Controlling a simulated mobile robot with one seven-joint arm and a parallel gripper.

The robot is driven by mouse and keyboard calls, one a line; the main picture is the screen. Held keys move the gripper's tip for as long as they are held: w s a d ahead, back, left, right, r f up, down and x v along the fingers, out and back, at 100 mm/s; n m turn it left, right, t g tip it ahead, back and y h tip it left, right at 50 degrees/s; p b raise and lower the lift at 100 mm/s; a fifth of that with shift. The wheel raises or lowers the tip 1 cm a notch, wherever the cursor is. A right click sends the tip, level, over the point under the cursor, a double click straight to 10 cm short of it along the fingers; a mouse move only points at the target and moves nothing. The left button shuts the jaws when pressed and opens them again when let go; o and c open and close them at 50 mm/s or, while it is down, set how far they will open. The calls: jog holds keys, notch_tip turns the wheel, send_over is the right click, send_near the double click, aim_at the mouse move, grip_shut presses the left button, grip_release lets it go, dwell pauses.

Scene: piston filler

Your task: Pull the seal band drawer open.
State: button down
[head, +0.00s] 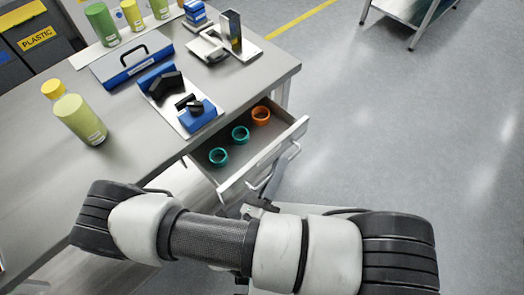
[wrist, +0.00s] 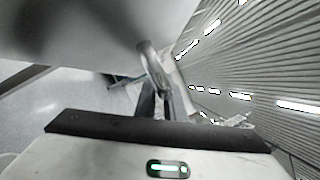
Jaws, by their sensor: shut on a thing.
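The seal band drawer (head: 302,127) stands pulled out from under the worktable in the head view. Inside it lie two teal bands (head: 240,134) and one orange band (head: 261,115). Its pale bar handle (head: 290,156) runs along the outside of the front. In the wrist view the curved metal handle (wrist: 149,58) rises from between the fingers of my gripper (wrist: 160,98), which is shut on it. In the head view my arm covers most of my gripper, so the exact grip point is hard to see.
The grey worktable (head: 35,190) carries a blue toolbox (head: 130,65), green bottles (head: 80,118), a filler device with blue and black parts (head: 180,105) and a metal fixture (head: 225,42). Open floor (head: 410,130) lies to the right, with a metal cart (head: 415,12) at the back.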

jog(key=shift+s+d, duration=1.6)
jog(key=shift+d, duration=0.25)
jog(key=c, duration=1.8)
grip_release()
jog(key=shift+c, duration=0.2)
jog(key=shift+s, duration=0.1)
jog(key=b+v, duration=0.1)
jog(key=v, duration=1.6)
jog(key=shift+s, duration=0.15)
jog(key=shift+f, duration=0.1)
